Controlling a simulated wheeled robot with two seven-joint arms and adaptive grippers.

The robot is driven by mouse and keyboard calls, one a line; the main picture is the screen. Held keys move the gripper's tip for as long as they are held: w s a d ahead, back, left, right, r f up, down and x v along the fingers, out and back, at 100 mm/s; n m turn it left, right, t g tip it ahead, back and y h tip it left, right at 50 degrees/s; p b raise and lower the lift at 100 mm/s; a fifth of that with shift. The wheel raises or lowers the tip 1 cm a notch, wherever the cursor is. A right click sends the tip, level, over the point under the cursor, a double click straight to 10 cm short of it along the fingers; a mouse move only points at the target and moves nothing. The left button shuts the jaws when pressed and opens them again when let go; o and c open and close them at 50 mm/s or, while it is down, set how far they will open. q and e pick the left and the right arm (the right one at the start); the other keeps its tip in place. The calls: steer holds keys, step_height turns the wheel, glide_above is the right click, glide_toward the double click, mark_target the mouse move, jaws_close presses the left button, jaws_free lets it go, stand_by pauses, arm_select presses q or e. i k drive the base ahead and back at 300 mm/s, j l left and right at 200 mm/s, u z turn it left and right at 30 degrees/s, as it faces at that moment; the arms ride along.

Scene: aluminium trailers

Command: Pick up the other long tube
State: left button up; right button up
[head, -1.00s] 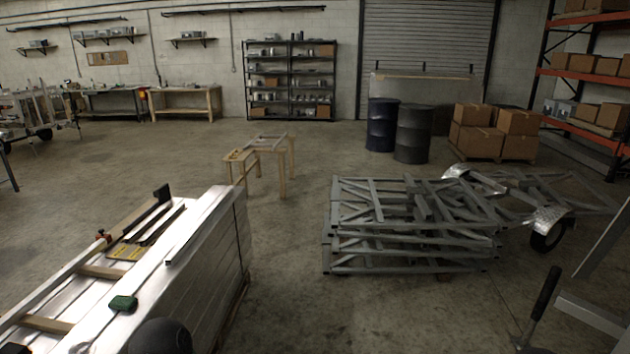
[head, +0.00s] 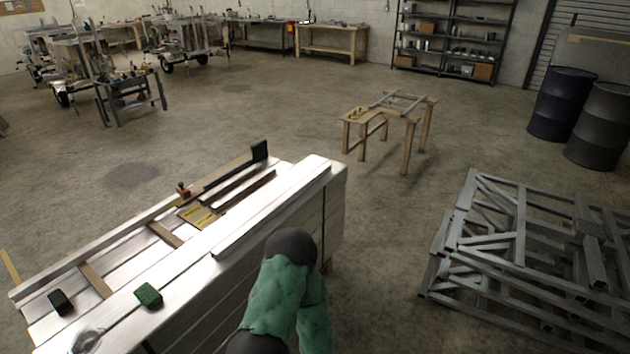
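A long aluminium tube (head: 110,245) lies along the far left edge of the silver stack (head: 195,285) in the head view. A second bare long tube (head: 270,210) lies along the stack's top right side. Two shorter dark bars (head: 235,188) lie between them near the far end. A rounded black and green padded part of my arm rises at the bottom middle, in front of the stack's right side. Neither gripper shows in the head view.
A green block (head: 148,294) and a black block (head: 60,303) sit on the stack, with a red clamp (head: 183,190) by the left tube. A wooden trestle (head: 390,125) stands beyond. Grey welded frames (head: 530,260) lie at right. Open floor lies between.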

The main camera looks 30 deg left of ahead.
mark_target(231, 243)
steer(key=i+u, duration=0.4)
steer(key=i+l+u, duration=0.15)
steer(key=i+u, duration=0.3)
steer(key=i+l+u, duration=0.25)
steer(key=u, duration=0.15)
steer(key=i+l+u, duration=0.4)
steer(key=k+j, duration=0.05)
steer(key=k, duration=0.05)
